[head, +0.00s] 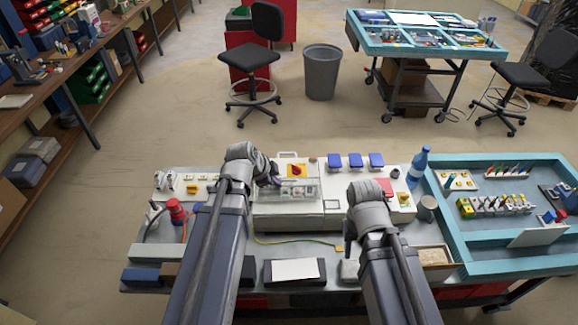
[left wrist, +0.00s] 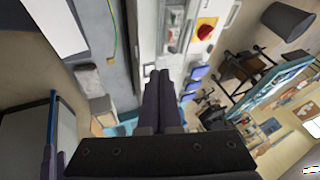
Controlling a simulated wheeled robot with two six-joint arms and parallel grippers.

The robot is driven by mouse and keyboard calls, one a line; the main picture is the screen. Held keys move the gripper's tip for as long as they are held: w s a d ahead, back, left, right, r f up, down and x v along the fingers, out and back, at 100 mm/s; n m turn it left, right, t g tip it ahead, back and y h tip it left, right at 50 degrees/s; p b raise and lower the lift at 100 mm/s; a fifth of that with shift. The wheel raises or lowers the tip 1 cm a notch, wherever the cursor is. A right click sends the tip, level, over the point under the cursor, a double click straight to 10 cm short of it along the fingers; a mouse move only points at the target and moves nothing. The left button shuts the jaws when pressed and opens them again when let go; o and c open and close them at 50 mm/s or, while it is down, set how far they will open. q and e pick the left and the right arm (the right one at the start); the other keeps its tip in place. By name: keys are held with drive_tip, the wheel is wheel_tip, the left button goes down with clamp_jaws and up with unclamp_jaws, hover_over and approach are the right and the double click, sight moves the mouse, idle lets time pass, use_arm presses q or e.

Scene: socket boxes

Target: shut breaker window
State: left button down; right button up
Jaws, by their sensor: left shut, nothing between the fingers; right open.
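The breaker box (head: 288,218) is a pale cabinet in the middle of the bench. Its clear breaker window (head: 288,191) shows around a row of breakers, below a red knob on a yellow plate (head: 296,170); I cannot tell its exact angle. My left gripper (head: 274,182) is shut and empty at the box's upper left, close to the window; contact is unclear. In the left wrist view its fingers (left wrist: 157,88) are together, pointing toward the box (left wrist: 147,30), with the red knob (left wrist: 205,32) beyond. My right gripper (head: 350,232) is open at the box's right front, its fingers partly hidden.
Blue sockets (head: 355,160) line the back right of the bench. A blue bottle (head: 417,168) and a grey cup (head: 427,208) stand at right, beside a teal tray table (head: 440,221). A red plug (head: 176,210) is at left. A black tray (head: 295,271) lies in front.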

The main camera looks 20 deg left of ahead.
use_arm(q)
drive_tip(key=shift+w+a+r, duration=0.25)
drive_tip(key=shift+a, duration=0.05)
drive_tip(key=shift+f, duration=0.1)
drive_tip(key=b, duration=1)
approach(288, 189)
drive_tip(key=shift+w+d+f, duration=0.35)
drive_tip(key=shift+w+d, duration=0.15)
drive_tip(key=shift+w, duration=0.05)
drive_tip(key=shift+w+d+f, duration=0.35)
drive_tip(key=shift+w+d, duration=0.15)
drive_tip(key=shift+w, duration=0.25)
drive_tip(key=shift+a, duration=0.1)
